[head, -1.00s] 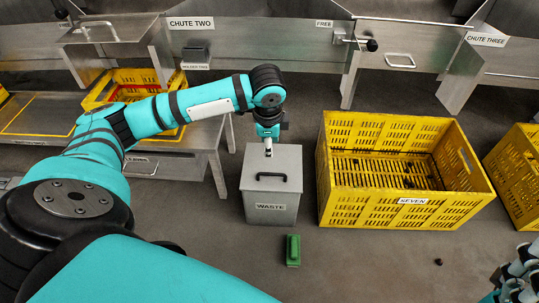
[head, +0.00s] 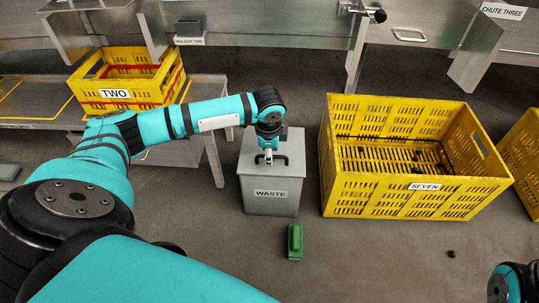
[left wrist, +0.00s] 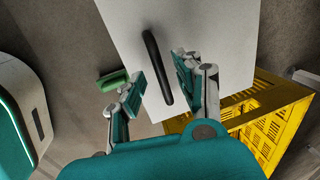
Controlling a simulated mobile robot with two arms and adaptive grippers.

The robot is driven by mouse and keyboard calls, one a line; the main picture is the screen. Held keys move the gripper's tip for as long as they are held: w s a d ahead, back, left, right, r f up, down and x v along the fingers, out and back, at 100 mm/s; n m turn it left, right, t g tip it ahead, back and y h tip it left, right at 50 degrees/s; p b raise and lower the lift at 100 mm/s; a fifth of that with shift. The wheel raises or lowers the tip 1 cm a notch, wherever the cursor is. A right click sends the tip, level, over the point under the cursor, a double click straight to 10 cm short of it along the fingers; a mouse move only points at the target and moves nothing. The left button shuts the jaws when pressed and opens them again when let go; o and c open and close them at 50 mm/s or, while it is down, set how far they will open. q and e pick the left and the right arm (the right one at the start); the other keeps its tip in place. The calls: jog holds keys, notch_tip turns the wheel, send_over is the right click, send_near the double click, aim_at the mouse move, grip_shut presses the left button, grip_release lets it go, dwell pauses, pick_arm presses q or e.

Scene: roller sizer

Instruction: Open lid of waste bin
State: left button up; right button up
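The waste bin (head: 270,195) is a grey metal box with a "WASTE" label on its front. Its flat lid (head: 250,155) is down, and the lid also fills the middle of the left wrist view (left wrist: 208,25). A black bar handle (left wrist: 157,67) stands on the lid; in the head view my gripper partly hides it. My left gripper (left wrist: 160,83) is open above the lid, with one finger on each side of the handle. A gap shows between the handle and each finger. My right gripper is not in view.
A yellow crate labelled "SEVEN" (head: 418,198) stands close to the right of the bin. A green object (head: 295,241) lies on the floor in front. A yellow crate labelled "TWO" (head: 140,95) sits on a metal bench at left. The front floor is mostly clear.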

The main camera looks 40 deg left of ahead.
pick_arm(q)
jog(key=shift+f, duration=0.3)
grip_shut()
dwell(0.3)
